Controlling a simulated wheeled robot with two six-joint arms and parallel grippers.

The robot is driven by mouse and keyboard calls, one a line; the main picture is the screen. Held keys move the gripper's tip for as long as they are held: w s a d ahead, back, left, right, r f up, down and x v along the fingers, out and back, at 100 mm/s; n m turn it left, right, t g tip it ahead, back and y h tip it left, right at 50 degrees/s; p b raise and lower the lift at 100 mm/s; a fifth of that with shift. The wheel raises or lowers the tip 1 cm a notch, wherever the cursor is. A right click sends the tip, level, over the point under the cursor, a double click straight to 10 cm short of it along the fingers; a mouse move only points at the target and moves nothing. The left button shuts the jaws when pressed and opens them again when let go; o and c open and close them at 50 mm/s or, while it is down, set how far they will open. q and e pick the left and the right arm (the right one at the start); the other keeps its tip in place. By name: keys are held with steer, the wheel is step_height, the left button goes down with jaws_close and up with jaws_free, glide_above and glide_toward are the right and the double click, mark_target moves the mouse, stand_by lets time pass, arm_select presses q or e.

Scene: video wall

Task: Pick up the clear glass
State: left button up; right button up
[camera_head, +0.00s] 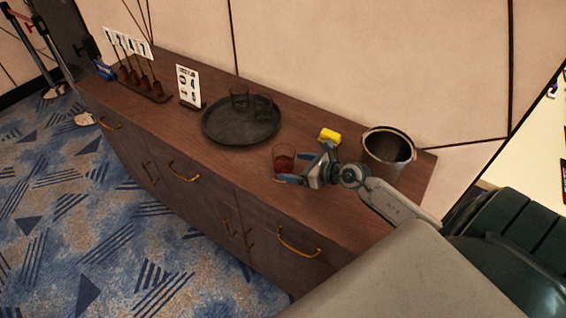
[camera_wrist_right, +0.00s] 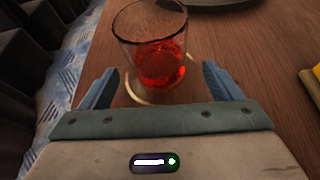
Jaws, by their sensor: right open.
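A clear glass (camera_head: 284,158) with red liquid stands upright on the brown wooden cabinet top, near its front edge. My right gripper (camera_head: 301,168) is right beside it in the head view, with its arm coming in from the lower right. In the right wrist view the glass (camera_wrist_right: 152,50) stands just ahead of the right gripper (camera_wrist_right: 158,85), roughly centred between its two blue fingers. The fingers are wide apart and empty. I cannot tell whether either finger touches the glass. Two more empty-looking glasses (camera_head: 240,98) stand on a round black tray. My left gripper is not in view.
The round dark tray (camera_head: 222,132) is behind and left of the glass. A yellow block (camera_head: 330,135) and a metal bucket (camera_head: 388,150) stand to the right, close to my right arm. A small sign (camera_head: 189,86) stands farther left. The wall runs behind the cabinet.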

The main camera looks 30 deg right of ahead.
steer(key=shift+w+a+p, duration=0.4)
steer(key=shift+w+p, duration=0.1)
steer(key=shift+w, duration=0.15)
steer(key=x, duration=0.3)
steer(key=shift+w+f+p, duration=0.1)
steer(key=shift+p, duration=0.25)
steer(key=shift+w+a+f, duration=0.1)
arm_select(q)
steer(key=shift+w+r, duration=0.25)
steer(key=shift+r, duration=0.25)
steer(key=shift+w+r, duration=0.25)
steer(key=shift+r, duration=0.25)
arm_select(e)
steer(key=shift+c, duration=1.4)
steer(key=c, duration=0.7)
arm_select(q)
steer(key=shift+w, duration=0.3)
arm_select(e)
steer(key=c, duration=0.3)
